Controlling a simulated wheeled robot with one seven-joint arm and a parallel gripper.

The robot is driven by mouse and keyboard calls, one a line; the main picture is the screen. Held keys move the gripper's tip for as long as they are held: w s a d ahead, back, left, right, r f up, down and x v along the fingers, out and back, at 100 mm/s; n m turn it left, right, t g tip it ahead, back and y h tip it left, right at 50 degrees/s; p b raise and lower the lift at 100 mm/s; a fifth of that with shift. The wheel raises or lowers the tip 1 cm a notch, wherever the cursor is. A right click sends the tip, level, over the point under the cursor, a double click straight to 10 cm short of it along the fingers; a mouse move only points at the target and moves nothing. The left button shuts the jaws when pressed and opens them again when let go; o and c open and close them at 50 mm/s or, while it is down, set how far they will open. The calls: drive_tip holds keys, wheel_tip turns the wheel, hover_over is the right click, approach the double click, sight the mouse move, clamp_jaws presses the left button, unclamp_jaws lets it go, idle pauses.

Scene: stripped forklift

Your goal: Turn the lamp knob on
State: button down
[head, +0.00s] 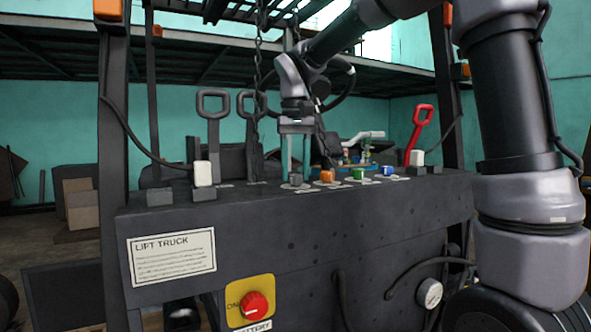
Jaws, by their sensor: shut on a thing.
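In the head view, a row of small knobs stands on the dark console top (240,196): a grey knob (296,180), an orange knob (327,176), a green knob (359,174) and a blue knob (387,170). Each has a pale plate around its base. The lettering is too small to read, so I cannot tell from it which knob is the lamp's. My gripper (296,177) points straight down at the left end of the row. Its two fingers are shut on the grey knob, one on each side.
Two grey-handled levers (212,130) stand left of my gripper, with a chain hanging close by. A red lever (416,133) stands at the right. A red battery knob (254,304) is on the front panel.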

drive_tip(key=shift+c, duration=1.8)
unclamp_jaws()
drive_tip(key=shift+r, duration=0.15)
wheel_tip(320, 180, up, 11)
drive_tip(key=shift+f, duration=0.2)
